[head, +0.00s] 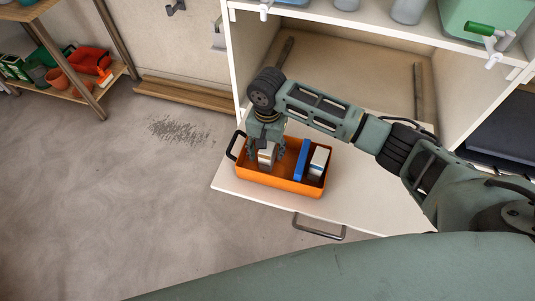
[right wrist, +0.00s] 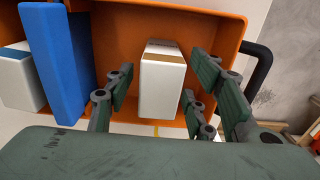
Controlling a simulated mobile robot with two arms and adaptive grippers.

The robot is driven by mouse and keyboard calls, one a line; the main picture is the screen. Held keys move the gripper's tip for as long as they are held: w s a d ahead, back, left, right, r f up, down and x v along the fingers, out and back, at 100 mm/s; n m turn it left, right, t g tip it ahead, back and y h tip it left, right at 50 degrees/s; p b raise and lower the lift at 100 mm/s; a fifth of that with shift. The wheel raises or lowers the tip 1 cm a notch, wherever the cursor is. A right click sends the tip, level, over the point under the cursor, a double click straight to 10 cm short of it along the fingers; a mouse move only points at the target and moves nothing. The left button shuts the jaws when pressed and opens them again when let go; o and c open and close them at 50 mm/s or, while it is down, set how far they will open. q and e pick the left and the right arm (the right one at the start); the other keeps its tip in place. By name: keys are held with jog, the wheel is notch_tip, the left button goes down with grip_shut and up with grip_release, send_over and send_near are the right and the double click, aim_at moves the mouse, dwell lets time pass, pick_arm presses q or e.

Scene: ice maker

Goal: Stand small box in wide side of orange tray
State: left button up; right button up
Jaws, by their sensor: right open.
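The orange tray (head: 283,186) sits on the white pulled-out shelf, with a blue divider (head: 301,160) across its inside. The small box (head: 266,158), white with a tan band, stands in the wider compartment, left of the divider in the head view. My right gripper (head: 272,153) is over that compartment. In the right wrist view its open fingers (right wrist: 160,97) are on either side of the small box (right wrist: 161,85), with gaps between. Another white box (head: 318,162) is in the narrow compartment. My left gripper is not in view.
The white shelf (head: 365,195) has bare room right of the tray, under my right arm. Its metal handle (head: 318,230) sticks out at the front. A black tray handle (head: 236,146) is at the left end. The cabinet's upper shelf (head: 390,40) holds containers.

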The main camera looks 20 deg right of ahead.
notch_tip(320, 180, up, 8)
jog(key=shift+r, duration=0.15)
dwell(0.6)
